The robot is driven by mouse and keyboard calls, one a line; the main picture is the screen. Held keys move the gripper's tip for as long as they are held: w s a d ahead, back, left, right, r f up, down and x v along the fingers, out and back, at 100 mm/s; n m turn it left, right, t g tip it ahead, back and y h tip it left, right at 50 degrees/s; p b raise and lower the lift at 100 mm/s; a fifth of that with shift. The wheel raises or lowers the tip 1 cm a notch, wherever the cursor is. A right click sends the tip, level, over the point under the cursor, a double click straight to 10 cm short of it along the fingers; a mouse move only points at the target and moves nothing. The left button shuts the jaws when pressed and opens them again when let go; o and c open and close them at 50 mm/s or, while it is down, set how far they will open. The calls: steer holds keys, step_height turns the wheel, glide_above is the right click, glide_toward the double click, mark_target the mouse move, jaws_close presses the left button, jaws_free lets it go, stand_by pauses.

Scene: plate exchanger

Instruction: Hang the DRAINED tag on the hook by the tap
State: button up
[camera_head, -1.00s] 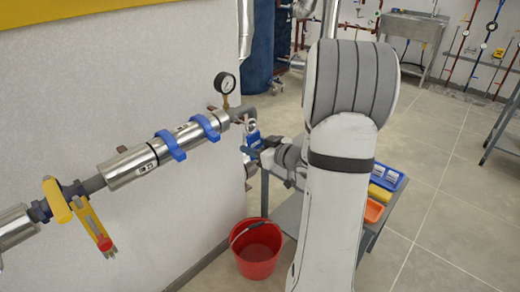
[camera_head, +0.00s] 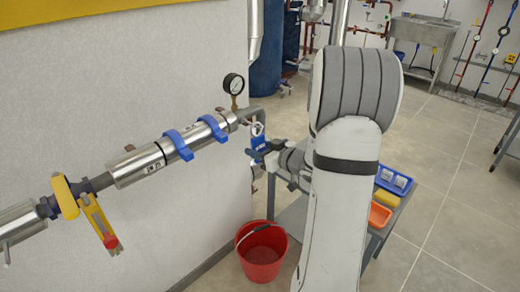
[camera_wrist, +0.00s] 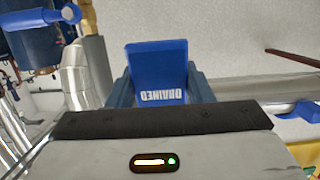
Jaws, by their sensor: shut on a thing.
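My gripper (camera_head: 258,156) is shut on the blue DRAINED tag (camera_wrist: 157,62), which stands between the two fingers in the wrist view with its white lettering upside down. In the head view the blue tag (camera_head: 257,141) shows at the fingertips, just below the grey pipe elbow (camera_head: 252,114) beside the pressure gauge. A blue-handled fitting (camera_wrist: 38,18), perhaps the tap, shows at the upper left of the wrist view, apart from the tag. I cannot make out the hook clearly in either view.
A pressure gauge (camera_head: 233,84) stands on the pipe (camera_head: 138,163) along the white wall. A red bucket (camera_head: 262,262) is on the floor below. A grey cart with a blue tray (camera_head: 394,180) and an orange tray (camera_head: 379,215) stands behind my arm.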

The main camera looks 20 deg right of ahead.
steer(key=o, duration=1.1)
steer(key=shift+c, duration=0.2)
steer(key=v, duration=0.8)
step_height(320, 180, up, 9)
steer(key=a+m+g+h+p, duration=0.2)
steer(key=m+g+h+p, duration=0.1)
steer(key=h+p, duration=0.45)
steer(key=s+a+r+g+y+p, duration=0.1)
steer(key=s+a+g, duration=0.3)
steer(key=s+a, duration=0.4)
steer(key=s+a+r+m+g+y+p, duration=0.1)
steer(key=s+a+r+g+p, duration=0.2)
steer(key=s+a+g, duration=0.2)
steer(key=s+a, duration=0.3)
steer(key=s, duration=0.3)
steer(key=shift+s+a+p, duration=0.25)
steer(key=shift+s+p, duration=0.05)
steer(key=shift+s, duration=0.1)
